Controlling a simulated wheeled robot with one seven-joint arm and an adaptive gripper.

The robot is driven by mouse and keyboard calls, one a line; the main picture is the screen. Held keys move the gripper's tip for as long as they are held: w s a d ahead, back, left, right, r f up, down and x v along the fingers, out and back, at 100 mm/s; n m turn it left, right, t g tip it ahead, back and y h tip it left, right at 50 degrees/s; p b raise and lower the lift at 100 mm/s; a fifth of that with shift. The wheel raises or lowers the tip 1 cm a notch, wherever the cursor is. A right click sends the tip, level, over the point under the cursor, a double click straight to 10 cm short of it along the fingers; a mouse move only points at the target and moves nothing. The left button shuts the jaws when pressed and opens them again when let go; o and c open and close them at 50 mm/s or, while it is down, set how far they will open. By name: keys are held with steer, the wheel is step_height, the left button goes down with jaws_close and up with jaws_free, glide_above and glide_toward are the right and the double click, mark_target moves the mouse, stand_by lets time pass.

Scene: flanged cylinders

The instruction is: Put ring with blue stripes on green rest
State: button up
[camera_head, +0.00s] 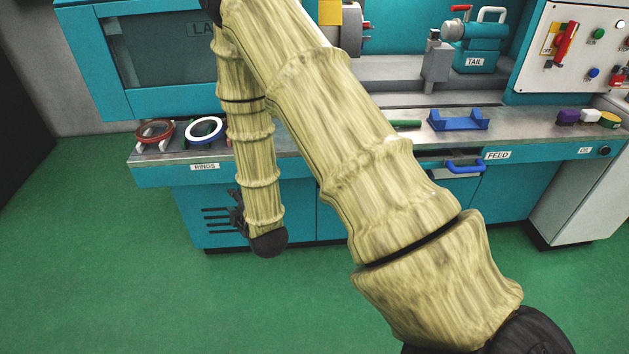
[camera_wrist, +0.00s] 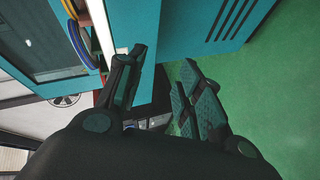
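The green rest (camera_head: 405,123) shows only as a small strip beside my arm; the remainder is hidden. My gripper (camera_wrist: 158,85) is open and empty in the wrist view, its dark fingers spread apart. In the head view it is mostly hidden behind my arm, low before the cabinet front and below the bench top. A blue curved edge (camera_wrist: 82,45) shows at the wrist view's upper left; I cannot tell which object it is.
A red-brown ring (camera_head: 155,132) lies left of the white-and-blue one. A blue rest (camera_head: 458,121) stands right of the green one. A blue drawer handle (camera_head: 464,167) juts from the front. Purple, white and yellow-green pieces (camera_head: 590,117) sit at the right. The green floor is clear.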

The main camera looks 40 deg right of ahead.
steer(key=s+a+f+m+g, duration=0.2)
steer(key=s+f+m+g, duration=0.15)
steer(key=s+f, duration=0.55)
steer(key=s+a+f+m+g, duration=0.1)
steer(key=s+f+m+g, duration=0.2)
steer(key=s, duration=0.7)
steer(key=s+a+f+m+g+y, duration=0.1)
steer(key=s+f+m+g, duration=0.2)
steer(key=s+f, duration=0.4)
steer(key=s+a+f+m+g+y, duration=0.1)
steer(key=s+f+m+g, duration=0.2)
steer(key=s, duration=1.1)
step_height(320, 180, down, 3)
steer(key=shift+s+g, duration=0.3)
steer(key=shift+g, duration=0.55)
steer(key=shift+m, duration=0.25)
step_height(320, 180, up, 8)
steer(key=p, duration=0.8)
steer(key=shift+r, duration=0.1)
